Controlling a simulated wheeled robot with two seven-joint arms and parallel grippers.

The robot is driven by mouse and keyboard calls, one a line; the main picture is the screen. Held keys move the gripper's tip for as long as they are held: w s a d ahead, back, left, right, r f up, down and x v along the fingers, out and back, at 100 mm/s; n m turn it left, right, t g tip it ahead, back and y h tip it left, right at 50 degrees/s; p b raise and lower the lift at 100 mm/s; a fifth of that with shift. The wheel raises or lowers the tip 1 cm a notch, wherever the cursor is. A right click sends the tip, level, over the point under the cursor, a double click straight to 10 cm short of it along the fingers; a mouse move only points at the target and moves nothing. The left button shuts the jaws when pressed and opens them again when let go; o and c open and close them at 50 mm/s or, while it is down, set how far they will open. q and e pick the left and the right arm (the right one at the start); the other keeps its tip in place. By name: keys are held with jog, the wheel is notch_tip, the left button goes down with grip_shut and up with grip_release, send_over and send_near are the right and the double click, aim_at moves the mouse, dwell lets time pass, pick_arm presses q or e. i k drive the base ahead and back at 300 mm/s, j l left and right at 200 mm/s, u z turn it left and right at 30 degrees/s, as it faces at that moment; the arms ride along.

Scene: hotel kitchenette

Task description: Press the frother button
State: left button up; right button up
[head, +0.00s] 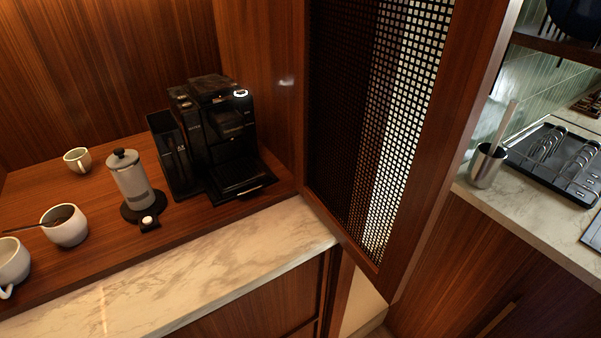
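The milk frother (133,181) is a light grey cylinder with a dark lid and a knob on top. It stands upright on a round black base on the wooden shelf. A small black tab sticks out from the base toward the front, and a round white button (148,220) sits on it. Nothing covers the button. A black coffee machine (222,135) stands just right of the frother. Neither of my grippers shows in the head view.
White cups (64,228) stand at the left, one with a spoon in it; a small cup (78,160) is behind. The marble counter edge (190,275) in front is clear. A mesh-panelled door (380,130) stands right of the coffee machine. A metal cup (487,166) and black rack (555,160) are far right.

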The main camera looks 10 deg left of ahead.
aim_at(148, 220)
jog(key=u, duration=1.35)
